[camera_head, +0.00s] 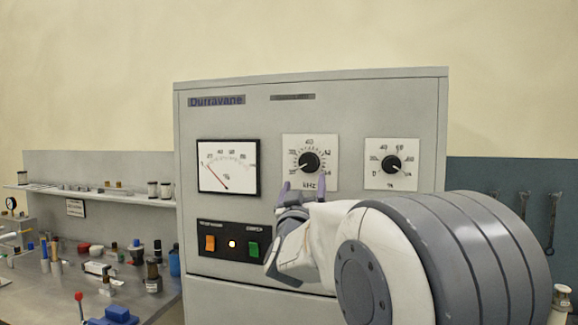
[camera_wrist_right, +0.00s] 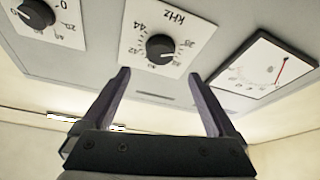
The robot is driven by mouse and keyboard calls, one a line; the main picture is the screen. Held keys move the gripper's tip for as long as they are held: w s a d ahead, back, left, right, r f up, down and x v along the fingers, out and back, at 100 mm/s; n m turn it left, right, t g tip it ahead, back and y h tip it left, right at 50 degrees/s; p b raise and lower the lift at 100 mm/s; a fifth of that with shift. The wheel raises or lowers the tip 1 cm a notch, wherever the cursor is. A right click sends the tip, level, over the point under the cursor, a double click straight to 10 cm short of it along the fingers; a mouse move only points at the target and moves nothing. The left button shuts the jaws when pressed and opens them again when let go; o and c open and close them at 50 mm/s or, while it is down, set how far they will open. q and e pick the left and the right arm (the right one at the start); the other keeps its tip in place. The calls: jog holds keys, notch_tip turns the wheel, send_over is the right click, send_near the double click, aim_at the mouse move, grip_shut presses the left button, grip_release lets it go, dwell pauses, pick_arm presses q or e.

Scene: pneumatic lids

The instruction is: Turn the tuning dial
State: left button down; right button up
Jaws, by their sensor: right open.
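The tuning dial (camera_head: 309,162) is a round black knob on a white plate marked kHz, in the upper middle of the grey cabinet front. It also shows in the right wrist view (camera_wrist_right: 160,47), beyond and between my fingertips. My right gripper (camera_head: 304,187) is just below the knob in the head view, with its two purple-grey fingers apart. In the right wrist view the open gripper (camera_wrist_right: 158,78) is empty, and the knob looks clear of both fingers. My left gripper is not in view.
A second knob (camera_head: 391,163) on a % plate sits to the right. A needle meter (camera_head: 228,166) is to the left. Below it are an orange switch (camera_head: 210,243), a lit lamp and a green switch (camera_head: 254,249). A cluttered bench (camera_head: 65,290) stands at the left.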

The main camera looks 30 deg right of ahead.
aim_at(308, 164)
jog(key=p+x, duration=0.4)
jog(key=x, duration=0.4)
jog(key=shift+w+d+r, duration=0.2)
jog(key=shift+d, duration=0.05)
jog(key=shift+w+d+r+p, duration=0.15)
jog(key=shift+w+d+p, duration=0.25)
jog(key=shift+d+p, duration=0.05)
